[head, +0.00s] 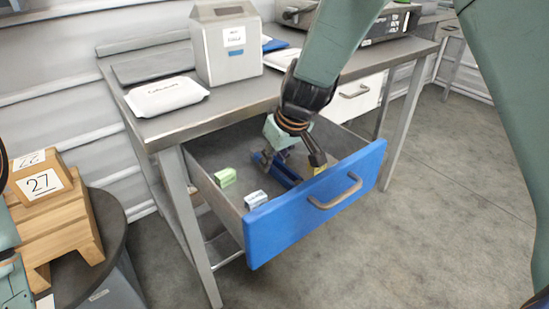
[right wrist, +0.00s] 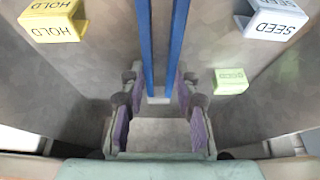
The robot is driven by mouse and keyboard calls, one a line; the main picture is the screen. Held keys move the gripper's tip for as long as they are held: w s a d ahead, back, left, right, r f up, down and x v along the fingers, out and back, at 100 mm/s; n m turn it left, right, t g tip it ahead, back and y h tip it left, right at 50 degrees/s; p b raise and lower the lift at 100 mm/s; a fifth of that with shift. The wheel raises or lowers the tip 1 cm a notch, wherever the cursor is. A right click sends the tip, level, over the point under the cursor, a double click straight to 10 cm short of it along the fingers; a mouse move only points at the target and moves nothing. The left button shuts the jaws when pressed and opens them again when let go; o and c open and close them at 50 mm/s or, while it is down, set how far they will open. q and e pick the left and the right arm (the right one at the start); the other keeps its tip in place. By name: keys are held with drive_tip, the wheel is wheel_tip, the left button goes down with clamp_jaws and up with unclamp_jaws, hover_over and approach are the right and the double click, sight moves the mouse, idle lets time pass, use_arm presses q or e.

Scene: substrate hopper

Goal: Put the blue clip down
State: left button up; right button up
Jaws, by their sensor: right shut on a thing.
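The blue clip (head: 285,174) shows as long blue bars inside the open drawer (head: 290,225), partly behind my right gripper (head: 291,162). In the right wrist view, its two blue bars (right wrist: 146,45) run up from between the purple-padded fingers of my right gripper (right wrist: 157,105). The gripper is shut on the clip and points down into the drawer. I cannot tell whether the clip touches the drawer floor.
The drawer has a tall blue front. The worktop (head: 215,110) above carries a grey box (head: 228,60) and a white packet (head: 167,96).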

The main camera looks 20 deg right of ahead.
drive_tip(key=shift+f, duration=0.25)
drive_tip(key=o, duration=1.1)
drive_tip(key=shift+r+p, duration=0.4)
drive_tip(key=shift+r, duration=0.1)
drive_tip(key=shift+p+v, duration=2.5)
drive_tip(key=shift+v, duration=3.65)
drive_tip(key=shift+w, duration=0.15)
